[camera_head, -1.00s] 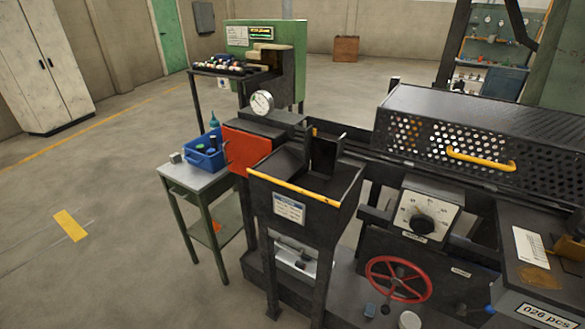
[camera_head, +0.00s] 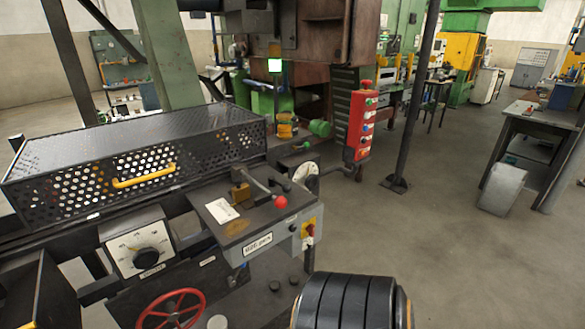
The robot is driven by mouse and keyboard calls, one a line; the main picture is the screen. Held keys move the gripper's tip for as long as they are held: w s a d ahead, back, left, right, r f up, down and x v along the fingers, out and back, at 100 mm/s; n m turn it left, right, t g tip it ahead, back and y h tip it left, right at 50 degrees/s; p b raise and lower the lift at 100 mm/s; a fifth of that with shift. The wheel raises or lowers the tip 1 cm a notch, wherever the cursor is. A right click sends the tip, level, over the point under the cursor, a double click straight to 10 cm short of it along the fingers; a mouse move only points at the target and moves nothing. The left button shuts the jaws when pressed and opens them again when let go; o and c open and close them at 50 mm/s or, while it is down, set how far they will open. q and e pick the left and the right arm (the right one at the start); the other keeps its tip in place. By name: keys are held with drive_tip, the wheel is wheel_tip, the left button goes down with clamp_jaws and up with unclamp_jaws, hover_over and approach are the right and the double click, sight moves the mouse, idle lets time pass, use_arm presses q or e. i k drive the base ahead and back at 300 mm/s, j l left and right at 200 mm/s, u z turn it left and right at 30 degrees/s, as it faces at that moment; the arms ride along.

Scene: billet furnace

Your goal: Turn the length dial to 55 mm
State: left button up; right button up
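The length dial (camera_head: 146,258) is a dark round knob on a white scale plate (camera_head: 120,240), set on the front of the machine at the lower left of the head view. Its graduations are too small to read, so I cannot tell its setting. The red handwheel (camera_head: 170,309) sits below it, cut by the bottom edge. Neither of my grippers shows in the view.
A perforated guard (camera_head: 75,150) with a yellow handle (camera_head: 144,176) stands behind the dial. A red-knobbed lever (camera_head: 280,202) is on the cabinet to its right. A red button panel (camera_head: 361,125) stands farther back. Open floor (camera_head: 450,230) lies to the right.

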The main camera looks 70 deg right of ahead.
sight(312, 181)
drive_tip(key=z, duration=2.4)
